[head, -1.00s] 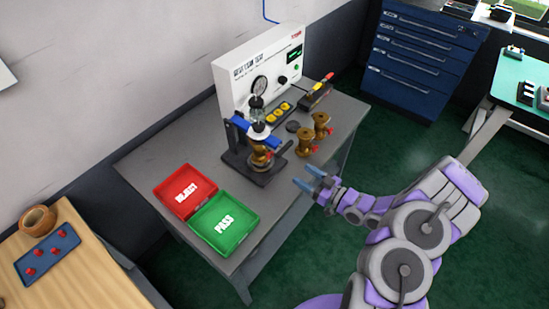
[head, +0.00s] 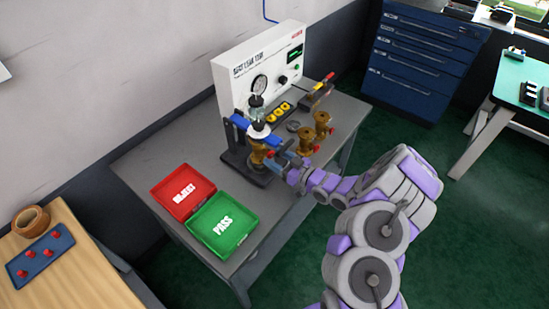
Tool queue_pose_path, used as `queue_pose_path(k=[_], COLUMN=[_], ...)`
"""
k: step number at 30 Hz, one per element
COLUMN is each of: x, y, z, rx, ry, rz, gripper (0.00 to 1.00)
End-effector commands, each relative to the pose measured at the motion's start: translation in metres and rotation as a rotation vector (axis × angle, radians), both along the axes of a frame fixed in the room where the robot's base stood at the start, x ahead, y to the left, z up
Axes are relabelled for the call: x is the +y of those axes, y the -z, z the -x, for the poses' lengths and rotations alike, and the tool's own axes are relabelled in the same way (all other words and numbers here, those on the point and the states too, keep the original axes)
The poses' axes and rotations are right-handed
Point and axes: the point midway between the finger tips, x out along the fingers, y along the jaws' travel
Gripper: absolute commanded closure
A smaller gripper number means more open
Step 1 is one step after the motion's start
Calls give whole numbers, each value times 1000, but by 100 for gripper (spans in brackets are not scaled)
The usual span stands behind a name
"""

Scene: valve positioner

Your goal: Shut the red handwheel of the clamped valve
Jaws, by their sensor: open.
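The clamped valve (head: 257,154) is a brass body held upright in the dark test fixture (head: 232,160) with blue clamp parts, in front of the white test panel. Its red handwheel (head: 270,153) shows as a small red spot on the valve's right side, partly hidden by my gripper. My gripper (head: 281,161) is open, with blue fingertips at the right side of the valve, close to the handwheel. I cannot tell whether the fingers touch or surround it.
Two loose brass valves (head: 308,141) with red handwheels stand just right of my gripper. The red REJECT tray (head: 182,190) and green PASS tray (head: 223,222) lie at the front left. The white test panel (head: 262,66) stands behind. The grey table (head: 150,155) is bare at left.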

Motion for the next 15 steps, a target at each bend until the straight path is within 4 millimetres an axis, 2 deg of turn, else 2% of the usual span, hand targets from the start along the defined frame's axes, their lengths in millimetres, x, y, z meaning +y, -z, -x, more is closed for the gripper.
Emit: queue_pose_path(k=[6, 15], x=[9, 10], y=[0, 0], z=[-7, -8], rx=[1, 1], ry=[1, 2], rz=[-1, -1], gripper=[39, 39])
